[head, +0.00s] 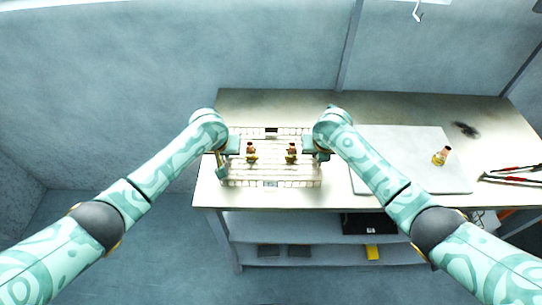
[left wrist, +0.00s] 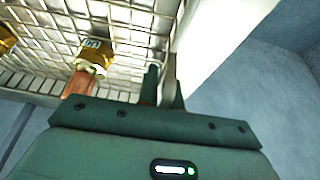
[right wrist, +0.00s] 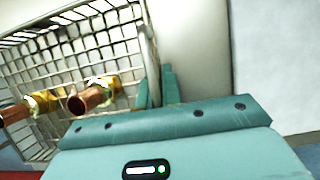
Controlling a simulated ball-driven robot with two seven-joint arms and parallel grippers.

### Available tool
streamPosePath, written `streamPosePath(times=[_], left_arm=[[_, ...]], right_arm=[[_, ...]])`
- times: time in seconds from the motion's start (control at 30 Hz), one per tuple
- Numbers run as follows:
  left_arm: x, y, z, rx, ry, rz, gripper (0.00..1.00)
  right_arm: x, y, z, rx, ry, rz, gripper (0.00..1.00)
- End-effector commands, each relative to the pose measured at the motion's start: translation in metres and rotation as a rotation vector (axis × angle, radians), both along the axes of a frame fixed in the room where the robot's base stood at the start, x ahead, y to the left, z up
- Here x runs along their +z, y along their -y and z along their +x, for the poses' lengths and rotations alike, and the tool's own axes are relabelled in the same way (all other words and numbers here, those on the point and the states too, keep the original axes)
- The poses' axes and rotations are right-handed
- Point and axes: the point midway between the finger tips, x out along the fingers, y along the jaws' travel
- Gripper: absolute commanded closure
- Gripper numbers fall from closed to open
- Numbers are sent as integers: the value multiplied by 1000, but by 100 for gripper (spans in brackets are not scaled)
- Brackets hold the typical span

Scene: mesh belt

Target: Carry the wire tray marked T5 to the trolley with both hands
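The wire tray (head: 270,183) is a shallow mesh basket over the left part of the bench; I cannot read a T5 mark on it. Two copper and brass fittings (head: 251,151) (head: 291,152) stand in it. My left gripper (head: 224,160) is at its left end, with its fingers closed around the end bar, which shows in the left wrist view (left wrist: 173,60). My right gripper (head: 319,154) is at its right end, closed on the bar there, seen in the right wrist view (right wrist: 147,45). I cannot tell whether the tray touches the bench. No trolley is identifiable.
The bench (head: 270,105) is bare behind the tray. To the right lie a pale grey board (head: 400,140) with another fitting (head: 441,156) on it, a dark smudge and red-handled pliers (head: 515,170). A lower shelf (head: 320,250) holds dark items and a yellow one.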

Motion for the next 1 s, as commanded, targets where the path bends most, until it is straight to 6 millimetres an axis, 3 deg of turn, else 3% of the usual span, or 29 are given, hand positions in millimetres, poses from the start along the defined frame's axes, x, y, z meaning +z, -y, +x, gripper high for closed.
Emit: streamPosePath(times=[0.33,0.8,1.0], left_arm=[[5,0,0,0,3,-1,100],[58,0,1,0,16,-1,100],[59,0,1,0,15,-1,100]], right_arm=[[5,0,0,0,3,1,100],[58,0,1,0,16,1,100],[59,0,1,0,15,1,100]])
